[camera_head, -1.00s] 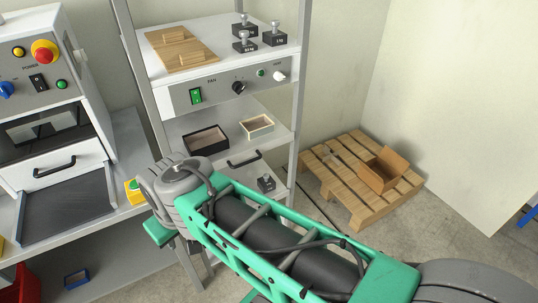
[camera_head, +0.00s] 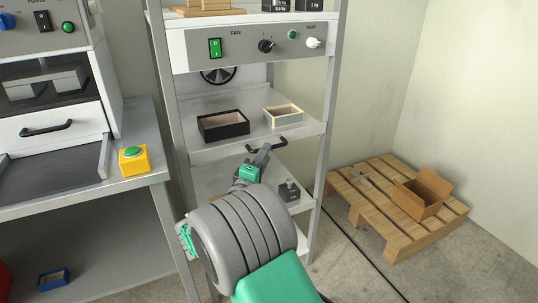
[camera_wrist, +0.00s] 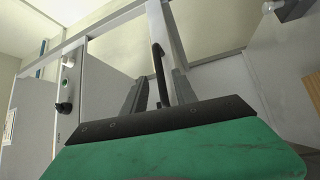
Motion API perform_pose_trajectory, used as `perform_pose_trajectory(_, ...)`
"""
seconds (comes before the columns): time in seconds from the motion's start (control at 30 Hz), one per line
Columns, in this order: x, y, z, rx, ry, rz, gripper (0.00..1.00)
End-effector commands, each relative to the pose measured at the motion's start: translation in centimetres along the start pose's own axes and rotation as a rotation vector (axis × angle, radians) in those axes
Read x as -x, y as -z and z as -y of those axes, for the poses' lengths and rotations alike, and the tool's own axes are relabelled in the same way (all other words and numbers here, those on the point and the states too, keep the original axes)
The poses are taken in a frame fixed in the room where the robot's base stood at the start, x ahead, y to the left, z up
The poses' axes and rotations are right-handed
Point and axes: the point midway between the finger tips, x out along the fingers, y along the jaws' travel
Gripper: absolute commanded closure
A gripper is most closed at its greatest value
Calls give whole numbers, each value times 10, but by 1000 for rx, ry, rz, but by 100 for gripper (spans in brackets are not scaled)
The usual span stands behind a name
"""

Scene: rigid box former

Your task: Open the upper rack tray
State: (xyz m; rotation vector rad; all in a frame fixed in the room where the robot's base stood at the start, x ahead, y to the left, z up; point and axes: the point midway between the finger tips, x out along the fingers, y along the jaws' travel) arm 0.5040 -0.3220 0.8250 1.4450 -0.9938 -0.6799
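The upper rack tray (camera_head: 296,135) is a grey shelf with a black bar handle (camera_head: 281,143) at its front edge. A black open box (camera_head: 223,125) and a cream open box (camera_head: 284,116) sit on it. My gripper (camera_head: 263,154) is at the left part of that handle, in front of the tray. In the wrist view the two grey fingers (camera_wrist: 160,85) are spread, with the black handle (camera_wrist: 158,62) between them and a gap beside it. Whether a finger touches the handle cannot be told. My wrist hides part of the lower tray.
The lower tray (camera_head: 212,178) holds a small weight (camera_head: 289,191). A control panel (camera_head: 245,45) is above, with a fan (camera_head: 218,76) behind. Rack posts (camera_head: 326,140) flank the trays. A bench with a yellow button box (camera_head: 134,161) stands left, a pallet (camera_head: 383,215) right.

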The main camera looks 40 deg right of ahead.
Motion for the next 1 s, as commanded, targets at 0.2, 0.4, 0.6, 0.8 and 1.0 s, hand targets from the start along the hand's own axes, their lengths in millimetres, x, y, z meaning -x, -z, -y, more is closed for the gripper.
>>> perform_pose_trajectory(0.2, -36, -1, 1, -3, 2, 2, 66)
perform_pose_trajectory(0.4, -43, 1, 0, -2, 2, -2, 66)
perform_pose_trajectory(0.6, -43, 1, 0, -3, 2, -1, 73)
perform_pose_trajectory(0.8, -42, 0, 0, -3, 3, -1, 89)
perform_pose_trajectory(1.0, -42, 0, 0, -3, 3, -1, 100)
